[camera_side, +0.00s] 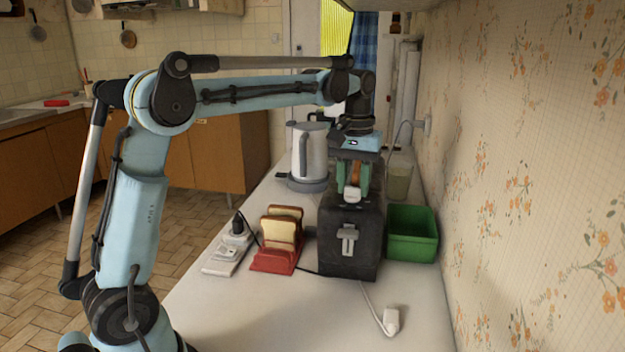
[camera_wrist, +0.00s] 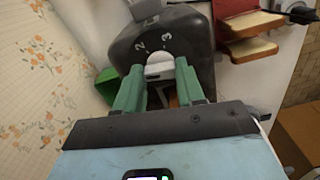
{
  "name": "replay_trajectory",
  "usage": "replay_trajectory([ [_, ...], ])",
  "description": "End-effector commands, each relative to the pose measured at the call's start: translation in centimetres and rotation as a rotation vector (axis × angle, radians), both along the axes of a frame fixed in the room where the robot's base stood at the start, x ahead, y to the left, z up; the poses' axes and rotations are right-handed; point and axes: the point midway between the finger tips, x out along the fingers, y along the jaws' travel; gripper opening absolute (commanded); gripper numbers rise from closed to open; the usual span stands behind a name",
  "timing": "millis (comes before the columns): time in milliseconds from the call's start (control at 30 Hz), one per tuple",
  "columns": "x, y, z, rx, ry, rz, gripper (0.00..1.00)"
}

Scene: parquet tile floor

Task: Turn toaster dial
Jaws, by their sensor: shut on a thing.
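The toaster (camera_side: 350,245) is a dark box on the white counter, with a grey lever on the face toward the side camera. In the wrist view, the toaster (camera_wrist: 195,30) shows a pale dial (camera_wrist: 160,66) with the numbers 2 and 3 beside it. The dial also shows in the side view (camera_side: 352,194) at the top front of the toaster. My gripper (camera_wrist: 160,84) has green fingers, one on each side of the dial, shut on it. In the side view my gripper (camera_side: 352,180) reaches down from above. The fingertips' contact is partly hidden.
A red rack (camera_side: 272,262) with bread slices stands left of the toaster, with a power strip (camera_side: 228,250) beyond it. A green bin (camera_side: 412,234) is close on the right. A kettle (camera_side: 309,155) stands behind. A white plug (camera_side: 391,320) lies on the clear front counter.

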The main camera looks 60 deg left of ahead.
Motion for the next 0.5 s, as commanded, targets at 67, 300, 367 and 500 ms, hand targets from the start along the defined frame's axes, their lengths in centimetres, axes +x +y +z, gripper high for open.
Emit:
replay_trajectory([
  [67,-0.02,0.03,0.05,0.001,0.001,-0.06,0.08],
  [300,-0.03,0.03,0.06,0.001,0.001,-0.282,0.08],
  [367,-0.04,0.02,0.06,0.001,0.001,-0.34,0.08],
  [500,-0.05,0.01,0.06,0.001,0.0,-0.472,0.08],
])
